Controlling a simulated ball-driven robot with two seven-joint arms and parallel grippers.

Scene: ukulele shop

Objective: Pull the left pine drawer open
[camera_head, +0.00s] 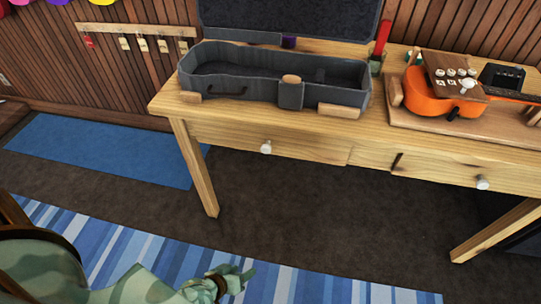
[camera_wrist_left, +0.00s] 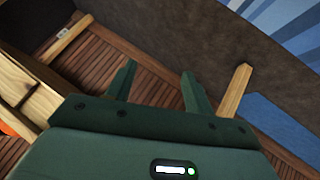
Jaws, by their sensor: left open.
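The left pine drawer (camera_head: 312,152) is set in the front of the wooden table and looks shut, its face level with the front. It has one small white round knob (camera_head: 266,147). My left gripper (camera_head: 238,279) is low at the bottom of the head view, in front of the table and well below the knob, apart from it. In the left wrist view, its two green fingers (camera_wrist_left: 158,82) stand apart with nothing between them. The knob is not visible in the wrist view. My right gripper is not in view.
The table (camera_head: 158,103) bears an open grey case (camera_head: 225,88) and an orange ukulele (camera_head: 432,96) on a wooden stand. A right drawer has its own white knob (camera_head: 482,182). A table leg (camera_head: 196,170) stands left of the drawer.

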